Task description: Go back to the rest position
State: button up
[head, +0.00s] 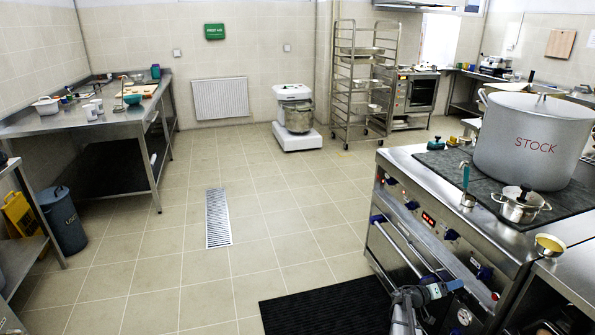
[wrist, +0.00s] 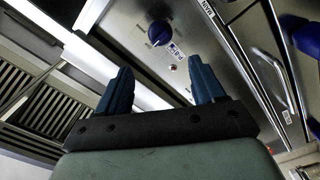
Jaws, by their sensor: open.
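My gripper (wrist: 161,78) shows in the wrist view with its two dark blue fingers spread apart. Nothing is between them. Behind the fingers is a steel panel with a blue knob (wrist: 159,33) and a small label. In the head view, what looks like the end of my arm (head: 428,293) is low at the right, close in front of the cooker (head: 405,228) and its front rail.
A large STOCK pot (head: 533,150) and a small lidded pot (head: 520,207) stand on the cooker. The tiled floor further left is clear around a drain grate (head: 218,217).

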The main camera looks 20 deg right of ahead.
jog(key=s+a+f+n+g+y, duration=0.2)
jog(key=s+a+f+g+y, duration=0.3)
jog(key=s+a+f+y, duration=0.95)
jog(key=s+a+f, duration=0.1)
jog(key=a, duration=0.7)
jog(key=s+a+f+y, duration=0.2)
jog(key=a+f, duration=0.1)
jog(key=a, duration=0.6)
jog(key=s+a+f+y, duration=0.2)
jog(key=s+a+f, duration=0.15)
jog(key=a, duration=0.65)
jog(key=s+a+f+n+g, duration=0.1)
jog(key=s+a+n, duration=0.1)
jog(key=s+a, duration=0.3)
jog(key=s+a+f+n, duration=0.2)
jog(key=s+a, duration=0.3)
jog(key=a, duration=0.5)
jog(key=shift+s+a+n+g, duration=0.15)
jog(key=shift+n+g, duration=0.25)
